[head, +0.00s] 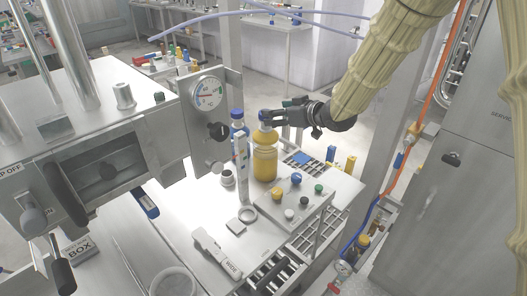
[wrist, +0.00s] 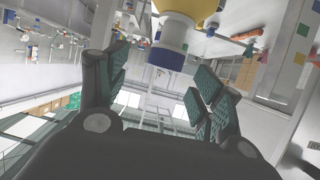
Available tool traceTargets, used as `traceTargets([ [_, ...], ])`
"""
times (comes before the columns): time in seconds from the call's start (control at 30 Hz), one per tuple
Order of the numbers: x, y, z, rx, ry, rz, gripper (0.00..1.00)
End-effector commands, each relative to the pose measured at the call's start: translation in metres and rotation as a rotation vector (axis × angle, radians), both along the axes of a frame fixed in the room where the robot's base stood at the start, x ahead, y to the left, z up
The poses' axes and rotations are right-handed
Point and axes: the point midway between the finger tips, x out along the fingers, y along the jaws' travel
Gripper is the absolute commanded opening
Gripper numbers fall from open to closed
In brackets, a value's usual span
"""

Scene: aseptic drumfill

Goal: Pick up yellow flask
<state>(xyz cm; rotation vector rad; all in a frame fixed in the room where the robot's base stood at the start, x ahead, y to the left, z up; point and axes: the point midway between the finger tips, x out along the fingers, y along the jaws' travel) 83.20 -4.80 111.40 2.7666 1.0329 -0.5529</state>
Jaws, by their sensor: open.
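The yellow flask (head: 264,160) stands upright on the steel table, its blue top partly hidden by my gripper. My gripper (head: 272,117) reaches in from the right at the height of the flask's top. In the wrist view, my gripper (wrist: 158,72) has its two padded fingers spread apart. The flask's yellow body (wrist: 188,8) shows at the top edge, with its blue and white neck and cap between the fingertips. I cannot tell whether either finger touches it.
A blue-capped bottle (head: 237,118) and a tall white column (head: 242,165) stand just left of the flask. A panel with coloured knobs (head: 293,205) lies in front of it. A steel machine with a gauge (head: 208,93) fills the left. A steel cabinet (head: 480,150) stands right.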

Motion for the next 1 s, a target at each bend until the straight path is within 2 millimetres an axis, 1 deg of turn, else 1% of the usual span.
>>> traceTargets([
  [0.27, 0.009, 0.013, -0.005, 0.000, 0.001, 0.003, 0.67],
  [0.47, 0.021, 0.032, -0.014, -0.001, 0.000, 0.006, 0.67],
  [0.6, 0.033, 0.041, -0.021, 0.000, 0.000, 0.004, 0.67],
  [0.87, 0.036, 0.043, -0.024, 0.001, -0.001, 0.003, 0.67],
  [0.9, 0.036, 0.043, -0.024, 0.001, -0.001, 0.003, 0.65],
  [0.97, 0.036, 0.043, -0.024, 0.001, -0.001, 0.003, 0.54],
  [1.0, 0.036, 0.043, -0.024, 0.001, 0.000, 0.004, 0.47],
])
